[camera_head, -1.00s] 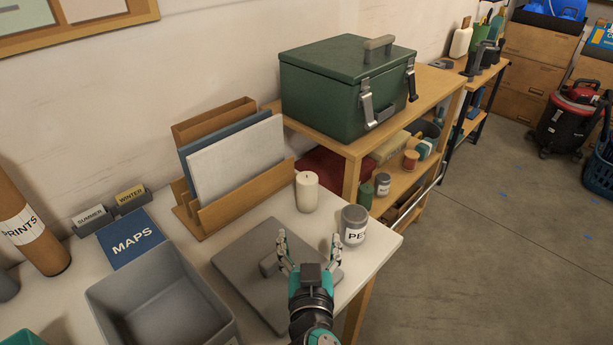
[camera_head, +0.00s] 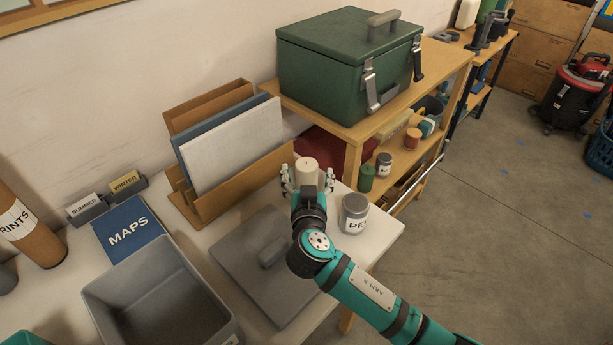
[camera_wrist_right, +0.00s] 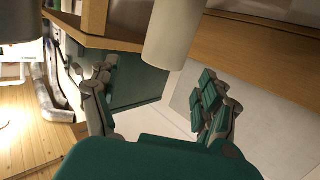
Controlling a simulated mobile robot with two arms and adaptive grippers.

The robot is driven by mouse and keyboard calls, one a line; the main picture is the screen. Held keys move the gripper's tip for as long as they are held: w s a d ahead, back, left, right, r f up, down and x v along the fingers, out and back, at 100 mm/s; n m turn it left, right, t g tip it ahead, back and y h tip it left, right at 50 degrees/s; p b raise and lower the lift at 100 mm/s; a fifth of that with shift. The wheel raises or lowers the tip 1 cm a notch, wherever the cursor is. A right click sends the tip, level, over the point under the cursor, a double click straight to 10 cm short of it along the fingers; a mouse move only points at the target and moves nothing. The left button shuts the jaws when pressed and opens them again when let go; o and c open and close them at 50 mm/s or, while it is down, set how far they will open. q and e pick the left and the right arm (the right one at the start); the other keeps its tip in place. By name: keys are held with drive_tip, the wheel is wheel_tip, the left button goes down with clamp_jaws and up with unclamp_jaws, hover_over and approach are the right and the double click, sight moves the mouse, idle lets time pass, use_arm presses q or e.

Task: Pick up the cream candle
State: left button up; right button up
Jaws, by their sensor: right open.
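The cream candle (camera_head: 306,169) stands upright on the white table, near its back edge, between the file holder and a labelled jar. My right gripper (camera_head: 308,183) is open, with its fingers on either side of the candle in the head view. In the right wrist view the candle (camera_wrist_right: 174,34) shows at the top, ahead of and between the open fingers (camera_wrist_right: 160,98). I cannot tell whether a finger touches it. The candle's lower part is hidden behind the gripper in the head view. My left gripper is not in view.
The grey jar (camera_head: 354,213) stands close to the right of the gripper. The wooden file holder (camera_head: 232,198) is to the left. A grey lid (camera_head: 293,296) and grey bin (camera_head: 217,306) are nearer. A green box (camera_head: 340,85) sits on the shelf behind.

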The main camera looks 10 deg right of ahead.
sight(307, 168)
drive_tip(key=p+x, duration=0.1)
drive_tip(key=x, duration=0.3)
drive_tip(key=shift+w+f, duration=0.2)
drive_tip(key=shift+f, duration=0.05)
drive_tip(key=shift+w+f, duration=0.15)
drive_tip(key=shift+w, duration=0.3)
drive_tip(key=shift+s, duration=0.1)
drive_tip(key=c, duration=1.3)
drive_tip(key=shift+c, duration=0.7)
